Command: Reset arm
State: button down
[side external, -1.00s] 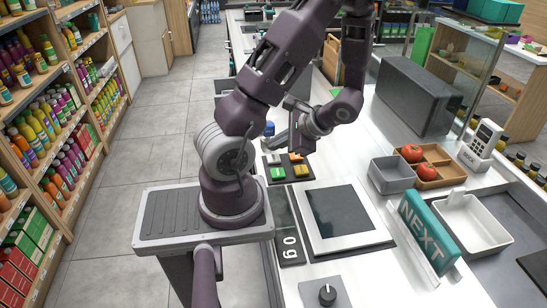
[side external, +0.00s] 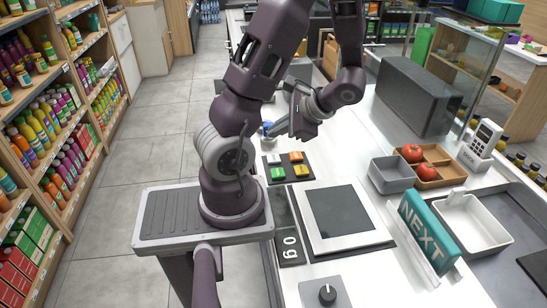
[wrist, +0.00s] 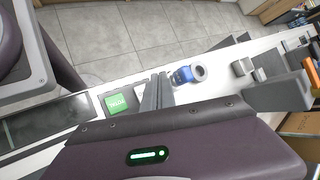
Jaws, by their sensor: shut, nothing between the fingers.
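My gripper (side external: 274,134) is raised above the counter, behind the button pad (side external: 285,166) in the side view, pointing left. Its two fingers (wrist: 157,92) lie side by side in the wrist view, shut with nothing between them. The pad has green, yellow, orange and white buttons. A green button (wrist: 117,101) also shows in the wrist view, left of the fingers. A blue and white roll-like item (wrist: 189,73) lies just right of the fingers in the wrist view.
The scale (side external: 341,214) reads 0 g. To its right are a grey bin (side external: 391,174), a wooden tray (side external: 428,174) with two tomatoes, a teal NEXT sign (side external: 428,232), a white tray (side external: 476,222) and a card terminal (side external: 482,143). A large dark box (side external: 418,95) stands behind.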

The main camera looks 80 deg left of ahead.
jog(key=d+r+t+h, duration=0.2)
jog(key=d+r+t, duration=0.2)
jog(key=d, duration=0.4)
jog(key=w+d+r+t+h, duration=0.1)
jog(key=d+r+t, duration=0.3)
jog(key=d, duration=0.4)
jog(key=w+d+r+t+h, duration=0.1)
jog(key=d+r+t+h, duration=0.2)
jog(key=d+r, duration=0.3)
jog(key=shift+d+r+n+t+h, duration=0.3)
jog(key=shift+d+r+t+h, duration=0.1)
jog(key=shift+d, duration=0.8)
